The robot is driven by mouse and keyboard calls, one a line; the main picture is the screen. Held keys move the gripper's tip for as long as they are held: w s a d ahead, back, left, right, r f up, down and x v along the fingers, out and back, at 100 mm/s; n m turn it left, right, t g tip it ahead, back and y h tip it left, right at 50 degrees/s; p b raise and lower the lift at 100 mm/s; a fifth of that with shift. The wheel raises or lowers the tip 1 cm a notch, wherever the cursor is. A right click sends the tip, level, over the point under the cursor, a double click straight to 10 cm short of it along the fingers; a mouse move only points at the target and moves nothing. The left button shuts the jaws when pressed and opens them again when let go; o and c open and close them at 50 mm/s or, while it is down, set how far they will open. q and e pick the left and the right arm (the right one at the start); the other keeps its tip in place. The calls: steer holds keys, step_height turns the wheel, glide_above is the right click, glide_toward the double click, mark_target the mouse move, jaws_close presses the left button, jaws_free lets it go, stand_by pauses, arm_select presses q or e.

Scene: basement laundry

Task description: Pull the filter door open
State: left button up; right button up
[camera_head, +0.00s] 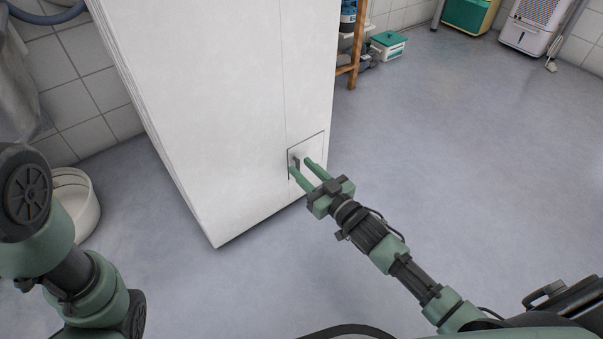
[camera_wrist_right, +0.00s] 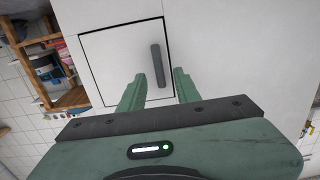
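The filter door (camera_head: 315,146) is a small square panel low on the white cabinet (camera_head: 225,90), near its right edge. It sits flush in its outline and looks closed. Its dark bar handle (camera_wrist_right: 158,65) shows clearly in the right wrist view, and partly in the head view (camera_head: 296,162). My right gripper (camera_head: 300,166) is open, its two green fingers pointing at the door. In the right wrist view the fingers (camera_wrist_right: 158,80) lie to either side of the handle's lower end; I cannot tell how deep they reach. My left arm is at the left; its gripper is out of frame.
A white bucket (camera_head: 78,205) stands on the floor left of the cabinet. Behind the cabinet are a wooden shelf (camera_head: 352,72), a white and teal box (camera_head: 388,45) and a white dehumidifier (camera_head: 532,25). The floor on the right is clear.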

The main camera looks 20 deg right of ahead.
steer(key=shift+w+a, duration=0.2)
steer(key=shift+w, duration=0.4)
jaws_close()
stand_by(1.1)
